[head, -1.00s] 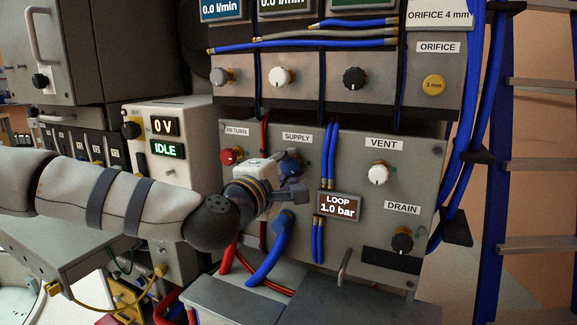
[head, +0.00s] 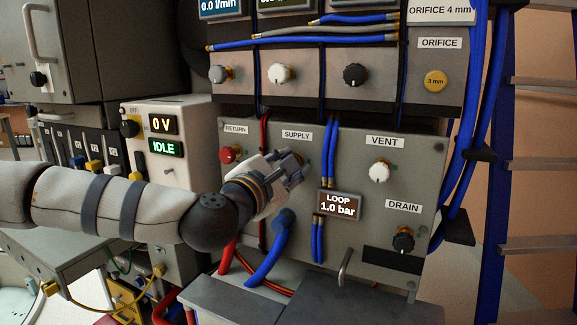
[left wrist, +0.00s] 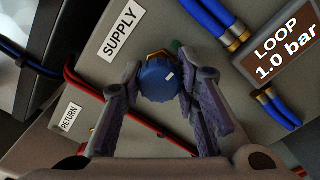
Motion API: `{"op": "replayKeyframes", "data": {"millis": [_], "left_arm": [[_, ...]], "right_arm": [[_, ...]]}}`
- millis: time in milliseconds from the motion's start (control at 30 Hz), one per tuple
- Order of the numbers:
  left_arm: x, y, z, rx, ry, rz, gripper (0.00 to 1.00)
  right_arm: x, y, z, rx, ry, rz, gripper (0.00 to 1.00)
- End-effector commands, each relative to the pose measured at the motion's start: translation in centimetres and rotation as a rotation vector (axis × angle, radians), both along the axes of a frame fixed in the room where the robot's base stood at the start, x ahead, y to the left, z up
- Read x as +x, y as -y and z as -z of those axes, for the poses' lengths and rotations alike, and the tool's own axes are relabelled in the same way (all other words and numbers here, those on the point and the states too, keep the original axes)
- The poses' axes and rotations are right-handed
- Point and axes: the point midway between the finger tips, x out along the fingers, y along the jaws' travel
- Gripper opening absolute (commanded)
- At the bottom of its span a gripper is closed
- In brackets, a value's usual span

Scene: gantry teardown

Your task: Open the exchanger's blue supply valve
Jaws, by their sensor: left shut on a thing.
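The blue supply valve knob (left wrist: 158,82) shows in the left wrist view below the SUPPLY label (left wrist: 121,33). It has a small white mark on its face and a brass-coloured collar behind it. My left gripper (left wrist: 168,74) has one finger on each side of the knob and is shut on it. In the head view my left gripper (head: 295,167) is tilted in front of the panel and hides most of the knob. The loop display (head: 340,205) reads 1.0 bar. My right gripper is in neither view.
The red return knob (head: 231,154) sits just left of my gripper. A blue hose (head: 271,250) leaves the panel below it. The white vent knob (head: 379,173) and black drain knob (head: 403,239) are to the right. A power unit (head: 178,117) stands at left.

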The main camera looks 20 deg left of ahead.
Motion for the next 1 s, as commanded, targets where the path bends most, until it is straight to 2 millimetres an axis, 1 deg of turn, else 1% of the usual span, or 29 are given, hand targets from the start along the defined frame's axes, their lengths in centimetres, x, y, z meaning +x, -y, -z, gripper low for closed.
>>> {"op": "replayKeyframes", "data": {"millis": [433, 467, 500, 533, 833, 867, 933, 1000], "left_arm": [[0.0, 0.0, 0.0, -0.009, -0.001, 0.0, 0.01], [0.0, 0.0, 0.0, -0.009, -0.001, 0.0, 0.35], [0.0, 0.0, 0.0, -0.009, -0.001, 0.0, 0.44], [0.0, 0.0, 0.0, -0.009, -0.001, 0.0, 0.49], [-0.2, 0.0, 0.0, -0.008, -0.001, 0.0, 0.49], [-0.5, -0.1, 0.0, -0.008, -0.001, 0.0, 0.49], [-1.7, -0.2, -0.1, -0.009, -0.001, 0.001, 0.49], [-3.3, -0.4, -0.1, -0.009, -0.001, 0.002, 0.49]], "right_arm": [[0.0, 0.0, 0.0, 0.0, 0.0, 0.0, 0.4], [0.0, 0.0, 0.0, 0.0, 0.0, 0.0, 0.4], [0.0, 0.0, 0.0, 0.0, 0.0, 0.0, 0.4], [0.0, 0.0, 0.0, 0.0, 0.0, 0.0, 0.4], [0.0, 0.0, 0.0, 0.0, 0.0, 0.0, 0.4], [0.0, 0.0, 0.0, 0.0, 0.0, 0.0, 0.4], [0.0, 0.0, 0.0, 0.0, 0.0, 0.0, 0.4], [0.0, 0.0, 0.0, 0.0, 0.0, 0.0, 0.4]]}}
